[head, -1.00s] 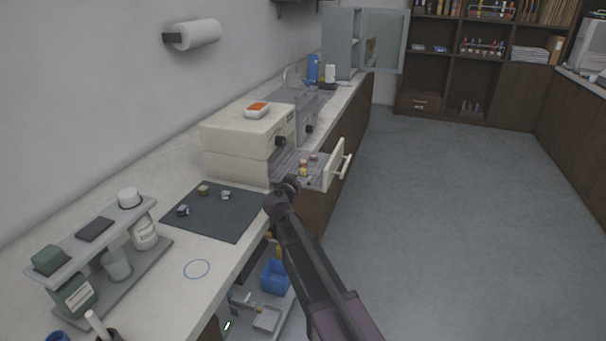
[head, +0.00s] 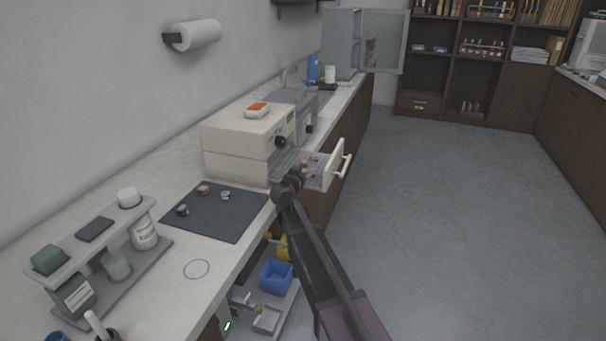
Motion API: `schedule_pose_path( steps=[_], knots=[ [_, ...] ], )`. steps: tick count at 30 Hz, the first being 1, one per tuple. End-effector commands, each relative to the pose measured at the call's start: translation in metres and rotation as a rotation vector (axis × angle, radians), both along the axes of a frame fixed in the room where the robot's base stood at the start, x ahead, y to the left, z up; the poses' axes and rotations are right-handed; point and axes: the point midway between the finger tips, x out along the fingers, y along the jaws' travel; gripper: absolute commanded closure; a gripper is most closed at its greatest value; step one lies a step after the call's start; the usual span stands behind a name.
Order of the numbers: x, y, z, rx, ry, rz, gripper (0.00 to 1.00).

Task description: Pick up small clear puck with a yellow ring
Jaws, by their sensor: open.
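Others lie on the dark mat: a brownish one (head: 203,190), a purplish one (head: 182,210) and a pale one (head: 225,195). At this size I cannot tell which is the clear puck with the yellow ring.
The cream press (head: 235,150) stands on the counter behind the dark mat (head: 222,222). A small rack (head: 95,240) with bottles is at the left. A blue bin (head: 276,277) sits on a lower shelf below the counter. The floor to the right is clear.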

Motion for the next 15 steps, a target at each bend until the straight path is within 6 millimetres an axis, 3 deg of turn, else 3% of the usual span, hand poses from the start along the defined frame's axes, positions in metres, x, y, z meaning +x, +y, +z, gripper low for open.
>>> schedule_pose_path(
  steps=[11, 15],
  knots=[
    [-0.0002, 0.0003, 0.0000, 0.000, 0.000, 0.000, 0.20],
    [-0.0003, 0.0003, 0.0001, 0.000, 0.000, 0.000, 0.62]
  ],
)
